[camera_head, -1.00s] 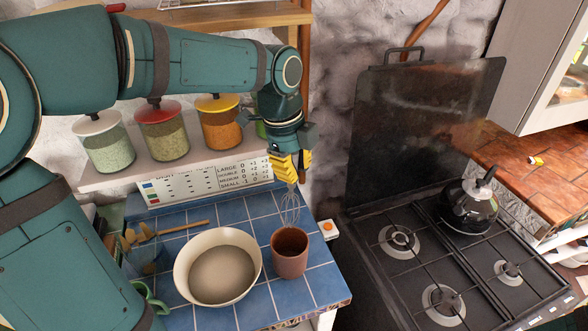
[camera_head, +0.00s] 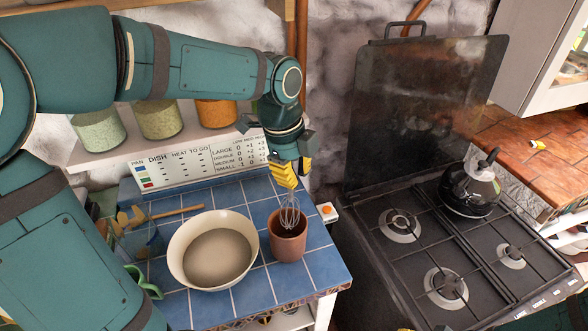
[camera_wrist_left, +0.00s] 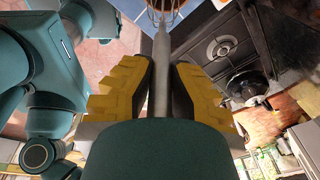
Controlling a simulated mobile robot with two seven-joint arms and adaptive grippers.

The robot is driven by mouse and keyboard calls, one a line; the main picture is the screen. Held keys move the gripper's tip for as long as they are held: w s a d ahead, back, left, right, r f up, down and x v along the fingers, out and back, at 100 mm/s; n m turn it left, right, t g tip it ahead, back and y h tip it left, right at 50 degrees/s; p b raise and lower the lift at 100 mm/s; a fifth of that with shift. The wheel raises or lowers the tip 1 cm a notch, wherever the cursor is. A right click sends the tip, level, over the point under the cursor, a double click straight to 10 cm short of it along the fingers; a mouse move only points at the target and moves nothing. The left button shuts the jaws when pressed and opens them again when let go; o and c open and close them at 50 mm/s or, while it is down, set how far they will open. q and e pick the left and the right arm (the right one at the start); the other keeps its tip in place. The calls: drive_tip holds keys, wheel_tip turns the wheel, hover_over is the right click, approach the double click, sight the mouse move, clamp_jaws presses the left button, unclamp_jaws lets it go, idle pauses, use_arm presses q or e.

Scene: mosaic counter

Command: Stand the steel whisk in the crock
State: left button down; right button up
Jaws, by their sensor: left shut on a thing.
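The steel whisk (camera_head: 290,213) hangs wires-down from my left gripper (camera_head: 285,176), which is shut on its handle. The whisk's handle (camera_wrist_left: 161,75) also shows in the left wrist view, between the yellow fingers (camera_wrist_left: 160,92). The brown crock (camera_head: 287,244) stands on the blue tiled counter. The whisk is roughly upright over the crock, and its lower wires overlap the crock's mouth. Whether the wire tips touch the bottom is hidden. My right gripper is not in view.
A cream bowl (camera_head: 212,250) stands just left of the crock. A green mug (camera_head: 146,284) and wooden utensils (camera_head: 165,213) are further left. A white box with an orange button (camera_head: 327,213) sits right of the crock, beside the black stove (camera_head: 440,250).

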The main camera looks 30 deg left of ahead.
sight(292, 199)
use_arm(q)
drive_tip(key=shift+w+a+f+b, duration=0.2)
drive_tip(key=shift+f+b, duration=0.8)
drive_tip(key=shift+f, duration=0.45)
drive_tip(key=shift+w+a+f+b, duration=0.1)
drive_tip(key=shift+a+f+b, duration=0.05)
drive_tip(key=shift+f+b, duration=1.1)
drive_tip(key=shift+w+a+f+b, duration=0.15)
drive_tip(key=shift+f+b, duration=0.45)
drive_tip(key=shift+f, duration=0.75)
